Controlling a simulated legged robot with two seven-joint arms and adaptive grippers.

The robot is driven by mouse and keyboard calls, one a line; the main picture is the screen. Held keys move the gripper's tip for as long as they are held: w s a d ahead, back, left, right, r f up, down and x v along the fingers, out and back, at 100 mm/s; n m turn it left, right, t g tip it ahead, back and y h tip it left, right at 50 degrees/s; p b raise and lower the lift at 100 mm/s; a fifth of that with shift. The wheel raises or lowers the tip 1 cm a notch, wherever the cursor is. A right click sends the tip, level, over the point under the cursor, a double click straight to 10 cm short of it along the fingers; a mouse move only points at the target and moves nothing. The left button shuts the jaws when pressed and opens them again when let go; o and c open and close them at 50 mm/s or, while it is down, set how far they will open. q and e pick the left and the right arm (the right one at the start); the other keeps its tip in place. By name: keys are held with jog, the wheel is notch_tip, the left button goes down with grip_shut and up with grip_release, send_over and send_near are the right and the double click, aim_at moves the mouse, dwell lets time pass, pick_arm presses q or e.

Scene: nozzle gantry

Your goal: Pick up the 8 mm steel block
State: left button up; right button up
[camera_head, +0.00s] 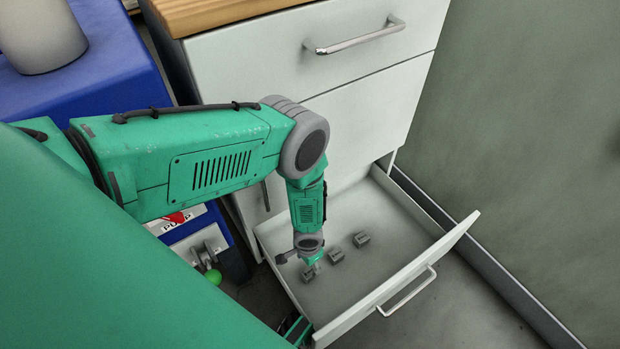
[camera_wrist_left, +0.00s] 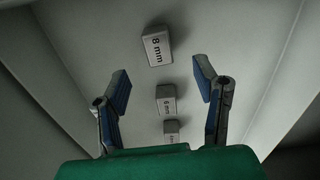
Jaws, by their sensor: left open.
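The 8 mm steel block (camera_wrist_left: 155,47) is a small grey block, its label readable in the left wrist view. It is at the top end of a row of three, beyond the fingertips and apart from them. My left gripper (camera_wrist_left: 161,72) is open and empty, its blue-padded fingers either side of the row. In the head view my left gripper (camera_head: 314,266) is low in the open drawer, near the closest block (camera_head: 308,276), which it partly covers. Labels are unreadable in the head view. My right gripper is not in view.
The 6 mm block (camera_wrist_left: 167,98) lies between the fingers, with a smaller-looking block (camera_wrist_left: 172,130) below it. The pale drawer (camera_head: 405,262) has raised walls and a handled front (camera_head: 407,292). The cabinet (camera_head: 290,60) stands behind it, a wall (camera_head: 540,130) to the right.

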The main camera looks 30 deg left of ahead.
aim_at(309, 271)
pick_arm(q)
notch_tip(309, 271, down, 3)
jog(key=shift+r+b, duration=0.2)
jog(key=shift+b, duration=0.25)
notch_tip(309, 271, down, 5)
jog(key=b, duration=0.3)
jog(key=shift+d, duration=0.1)
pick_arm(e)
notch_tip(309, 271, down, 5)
pick_arm(q)
grip_shut()
